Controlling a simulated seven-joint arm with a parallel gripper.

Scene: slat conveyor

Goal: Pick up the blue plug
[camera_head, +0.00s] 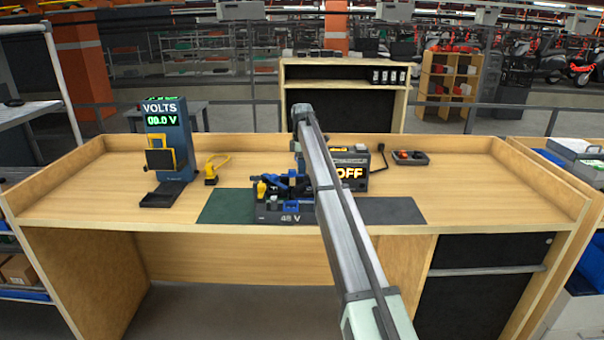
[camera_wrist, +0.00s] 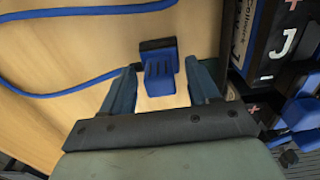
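A blue plug (camera_wrist: 160,75) with a black end lies on bare wood in the wrist view. It sits between and just beyond the fingertips of my gripper (camera_wrist: 161,66). The two dark blue fingers are spread, one on each side of the plug, with visible gaps. I cannot tell how far above the plug they are. A blue cable (camera_wrist: 60,92) loops over the wood at the left. In the head view my arm hides the gripper and I cannot make out this plug.
A dark battery (camera_head: 287,217) marked 48 V, with blue parts on top, stands beside my arm. A charger (camera_head: 354,172) reading OFF is behind it. A voltmeter stand (camera_head: 170,130), a yellow connector (camera_head: 211,172) and a small tray (camera_head: 411,158) are farther out. The bench's right side is clear.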

